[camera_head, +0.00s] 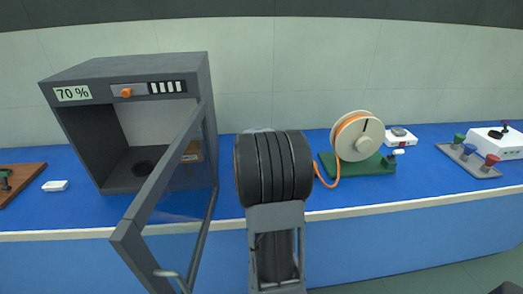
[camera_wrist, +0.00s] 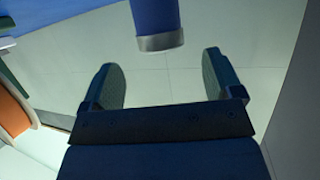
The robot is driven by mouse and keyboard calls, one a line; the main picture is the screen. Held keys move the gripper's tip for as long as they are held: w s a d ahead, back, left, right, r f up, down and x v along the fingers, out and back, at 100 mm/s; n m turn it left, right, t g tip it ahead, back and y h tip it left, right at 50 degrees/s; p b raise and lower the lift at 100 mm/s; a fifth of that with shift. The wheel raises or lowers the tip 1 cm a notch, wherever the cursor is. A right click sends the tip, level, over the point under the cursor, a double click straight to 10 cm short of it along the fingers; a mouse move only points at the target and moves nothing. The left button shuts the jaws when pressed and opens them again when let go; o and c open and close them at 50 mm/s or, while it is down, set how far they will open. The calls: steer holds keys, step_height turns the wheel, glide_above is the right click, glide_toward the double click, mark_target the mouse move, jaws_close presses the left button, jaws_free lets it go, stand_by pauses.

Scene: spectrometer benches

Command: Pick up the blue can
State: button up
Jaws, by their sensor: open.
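The blue can (camera_wrist: 157,15) shows in the wrist view at the top middle, with a grey metallic rim at its near end. The rest of it is cut off by the picture's top edge. My gripper (camera_wrist: 160,61) is open and empty, its two dark fingers spread wide. The can's rim lies between the two fingers' lines, just past the fingertips and apart from both. In the head view my arm stands in front of the bench, and I cannot make out the can or the fingers behind it.
A grey oven-like box (camera_head: 91,81) with its door (camera_head: 160,190) swung open stands left of my arm on the blue bench (camera_head: 225,208). A spool (camera_head: 366,139) with orange cord on a green base (camera_head: 368,168) stands close on the right. Button units stand further right.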

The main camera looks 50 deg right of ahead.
steer(key=shift+b+x, duration=0.35)
steer(key=shift+x, duration=2.4)
steer(key=c, duration=1.1)
